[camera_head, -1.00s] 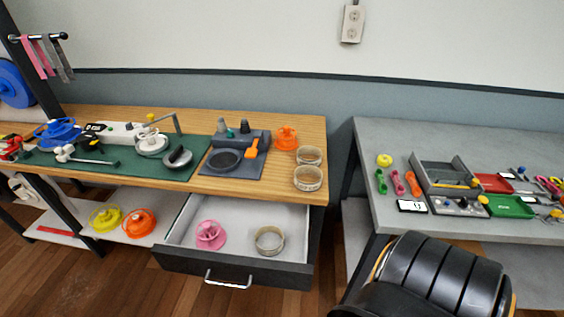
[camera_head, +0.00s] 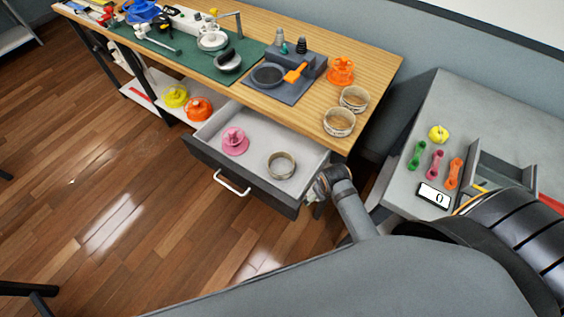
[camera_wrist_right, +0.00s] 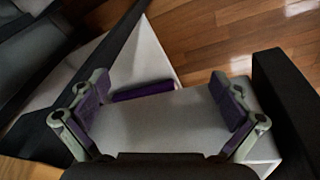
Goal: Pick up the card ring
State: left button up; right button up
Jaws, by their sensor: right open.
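A tan card ring (camera_head: 282,165) lies in the open drawer (camera_head: 262,131), right of a pink spool. Two similar tan rings, a nearer one (camera_head: 339,122) and a farther one (camera_head: 354,99), stand on the wooden bench top. My right gripper (camera_head: 314,196) is just outside the drawer's right front corner, partly hidden by its wrist. In the right wrist view my right gripper (camera_wrist_right: 164,103) is open, its purple-padded fingers apart over a pale surface. No ring shows between them. My left gripper is not in view.
A pink spool (camera_head: 235,142) sits in the drawer. The drawer handle (camera_head: 231,184) sticks out in front. A grey table (camera_head: 405,200) stands to the right. A purple bar (camera_wrist_right: 143,91) shows beyond my fingers. The wooden floor at left is mostly clear.

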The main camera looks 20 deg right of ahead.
notch_tip(320, 180, up, 10)
jog(key=w+p, duration=0.1)
jog(key=r+n+g, duration=0.1)
jog(key=n+g, duration=0.1)
jog(key=n, duration=0.6)
send_over(281, 169)
jog(key=shift+y, duration=0.4)
notch_tip(281, 169, down, 5)
jog(key=shift+s+d+f, duration=0.1)
jog(key=shift+d, duration=0.05)
jog(key=shift+w+f, duration=0.15)
jog(key=shift+f, duration=1.2)
jog(key=shift+w+f, duration=0.1)
jog(key=shift+f, duration=1.25)
jog(key=c, duration=0.5)
